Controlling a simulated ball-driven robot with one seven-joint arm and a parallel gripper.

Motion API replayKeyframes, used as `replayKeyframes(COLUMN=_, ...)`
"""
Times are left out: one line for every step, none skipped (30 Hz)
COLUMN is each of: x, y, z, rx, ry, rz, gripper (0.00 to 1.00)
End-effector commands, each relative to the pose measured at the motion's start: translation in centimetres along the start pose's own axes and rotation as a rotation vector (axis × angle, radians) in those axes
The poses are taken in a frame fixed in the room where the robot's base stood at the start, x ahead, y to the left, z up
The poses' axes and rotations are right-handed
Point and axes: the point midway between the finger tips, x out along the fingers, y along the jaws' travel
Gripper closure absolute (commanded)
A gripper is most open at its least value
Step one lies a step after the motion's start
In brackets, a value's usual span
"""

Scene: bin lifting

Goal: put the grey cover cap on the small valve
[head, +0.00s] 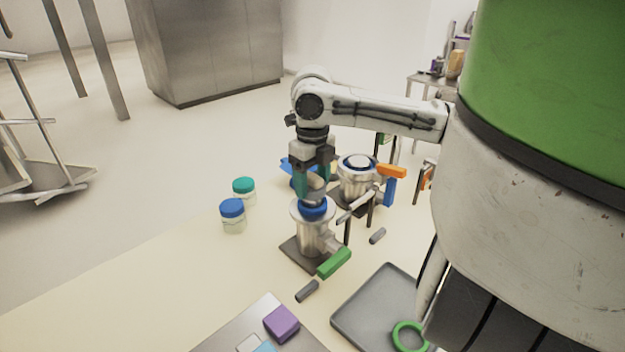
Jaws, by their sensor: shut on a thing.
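My gripper (314,184) points down, its fingers closed around a small rounded grey thing (316,189), which looks like the cover cap and is partly hidden by the fingers. It is directly above the front metal valve (311,240), which looks like the small one and stands upright on a dark square base. The valve has a blue top (314,208) and a green handle (334,262). Whether the grey thing touches the blue top I cannot tell. A wider metal valve (356,180) with a blue ring and orange and blue handles stands just behind to the right.
Two jars, one blue-lidded (232,215) and one teal-lidded (244,191), stand to the left. Short grey cylinders (378,236) (307,291) lie near the front valve. A grey tray (360,312) with a green ring (409,337) and a purple block (281,323) are in front.

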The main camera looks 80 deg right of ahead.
Motion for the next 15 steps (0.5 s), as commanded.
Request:
replayKeyframes(x=-0.01, y=-0.01, z=0.01, rx=0.0, ry=0.0, rz=0.0, gripper=0.6)
replayKeyframes(x=-0.01, y=-0.01, z=0.01, rx=0.0, ry=0.0, rz=0.0, gripper=0.6)
replayKeyframes(x=-0.01, y=-0.01, z=0.01, rx=0.0, ry=0.0, rz=0.0, gripper=0.6)
replayKeyframes(x=0.0, y=-0.01, z=0.01, rx=0.0, ry=-0.001, rz=0.0, gripper=0.6)
replayKeyframes(x=0.01, y=-0.01, z=0.01, rx=0.0, ry=-0.001, rz=0.0, gripper=0.6)
replayKeyframes(x=0.05, y=-0.01, z=0.01, rx=0.0, ry=0.0, rz=0.0, gripper=0.6)
replayKeyframes(x=0.09, y=-0.01, z=0.01, rx=0.0, ry=-0.001, rz=0.0, gripper=0.6)
replayKeyframes(x=0.14, y=-0.01, z=0.01, rx=0.0, ry=0.0, rz=0.0, gripper=0.6)
replayKeyframes(x=0.22, y=-0.01, z=0.01, rx=0.0, ry=0.0, rz=0.0, gripper=0.6)
replayKeyframes(x=0.28, y=-0.01, z=0.01, rx=0.0, ry=0.0, rz=0.0, gripper=0.6)
replayKeyframes(x=0.35, y=-0.01, z=0.01, rx=0.0, ry=0.0, rz=0.0, gripper=0.6)
replayKeyframes(x=0.45, y=-0.02, z=0.01, rx=0.0, ry=0.0, rz=0.0, gripper=0.6)
replayKeyframes(x=0.52, y=-0.02, z=0.01, rx=0.0, ry=0.0, rz=0.0, gripper=0.6)
replayKeyframes(x=0.59, y=-0.02, z=0.01, rx=0.0, ry=0.0, rz=0.0, gripper=0.6)
replayKeyframes(x=0.68, y=-0.03, z=0.01, rx=0.0, ry=0.0, rz=-0.001, gripper=0.6)
